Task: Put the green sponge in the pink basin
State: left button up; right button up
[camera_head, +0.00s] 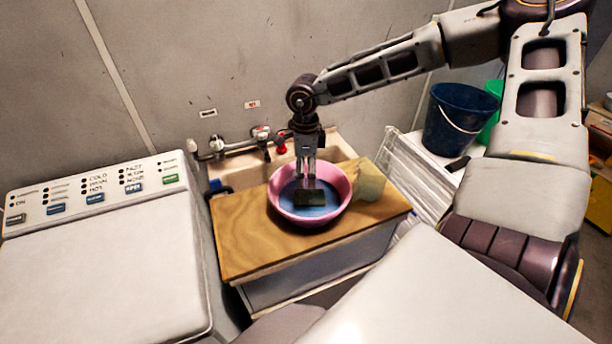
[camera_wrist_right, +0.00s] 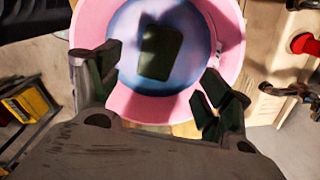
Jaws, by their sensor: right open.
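The pink basin (camera_head: 341,199) stands on the wooden board, its inside floor blue. The dark green sponge (camera_head: 309,198) shows inside the basin, over its blue floor. In the right wrist view the sponge (camera_wrist_right: 161,52) lies within the basin (camera_wrist_right: 228,30), beyond the fingertips and apart from them. My right gripper (camera_head: 305,178) points down over the basin. In the right wrist view its two fingers (camera_wrist_right: 160,95) are spread wide with nothing between them. My left gripper is not in view.
A wooden board (camera_head: 240,240) lies across the sink (camera_head: 240,172), with a pale green cup-like object (camera_head: 369,180) right of the basin. Taps (camera_head: 262,135) stand behind. A washing machine (camera_head: 100,265) is at left. A dark blue bucket (camera_head: 455,120) stands at right.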

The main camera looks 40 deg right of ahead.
jog(key=shift+r, duration=0.65)
jog(key=shift+r, duration=0.1)
dwell(0.4)
notch_tip(320, 180, up, 9)
jog(key=p, duration=0.9)
jog(key=shift+r+p, duration=0.4)
jog(key=shift+p, duration=0.1)
